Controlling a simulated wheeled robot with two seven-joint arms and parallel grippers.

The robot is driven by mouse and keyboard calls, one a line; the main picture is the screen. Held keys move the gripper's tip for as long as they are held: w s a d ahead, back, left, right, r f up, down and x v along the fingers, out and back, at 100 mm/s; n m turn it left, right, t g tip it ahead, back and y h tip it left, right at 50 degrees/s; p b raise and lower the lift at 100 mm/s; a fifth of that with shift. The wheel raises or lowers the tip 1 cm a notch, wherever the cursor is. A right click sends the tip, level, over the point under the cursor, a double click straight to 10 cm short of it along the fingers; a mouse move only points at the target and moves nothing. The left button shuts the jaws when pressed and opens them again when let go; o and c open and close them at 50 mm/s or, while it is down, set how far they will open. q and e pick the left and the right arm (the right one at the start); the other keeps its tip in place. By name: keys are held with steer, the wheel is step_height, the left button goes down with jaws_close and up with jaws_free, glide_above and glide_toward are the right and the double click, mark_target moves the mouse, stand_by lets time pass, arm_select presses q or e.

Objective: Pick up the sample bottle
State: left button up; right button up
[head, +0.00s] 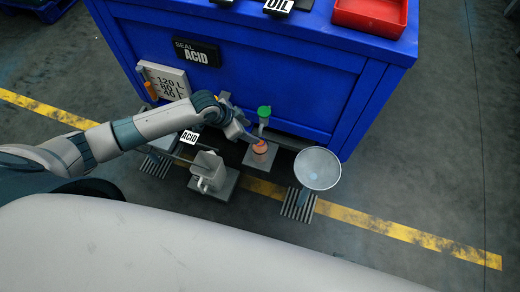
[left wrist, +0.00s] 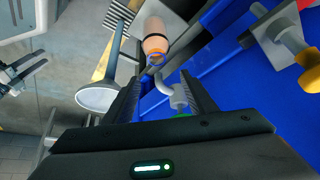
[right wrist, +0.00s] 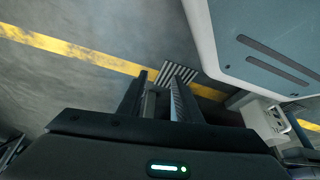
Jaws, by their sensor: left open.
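The sample bottle (head: 260,150) is small and orange-pink. It stands upright on a small grey stand in front of the blue cabinet, below the green-topped tap. In the left wrist view the bottle (left wrist: 155,33) has a blue ring at its mouth and lies just beyond the fingertips. My left gripper (head: 250,137) is at the bottle's upper left in the head view. In its wrist view the left gripper (left wrist: 158,82) is open, with nothing held. My right gripper (right wrist: 156,82) is open and empty over the floor, and is not seen in the head view.
The green-topped tap (head: 264,113) sticks out from the blue cabinet (head: 270,70) beside my left gripper. A round grey dish (head: 317,168) stands to the right. A red tray (head: 370,14) is on top.

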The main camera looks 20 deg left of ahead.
arm_select(q)
glide_above(260, 149)
steer(key=w+a, duration=0.1)
steer(key=w, duration=0.1)
step_height(260, 149, down, 6)
steer(key=shift+a+f, duration=0.15)
steer(key=shift+f, duration=0.05)
steer(key=shift+w+d+f, duration=0.15)
steer(key=shift+d+f, duration=0.05)
steer(key=shift+f, duration=0.4)
steer(key=shift+d+f, duration=0.2)
steer(key=shift+f, duration=0.4)
steer(key=x, duration=0.3)
steer(key=shift+s, duration=0.2)
steer(key=shift+w+f, duration=0.15)
steer(key=shift+f, duration=0.25)
steer(key=c, duration=1.3)
arm_select(e)
steer(key=shift+s+d+f, duration=0.1)
steer(key=shift+d, duration=0.15)
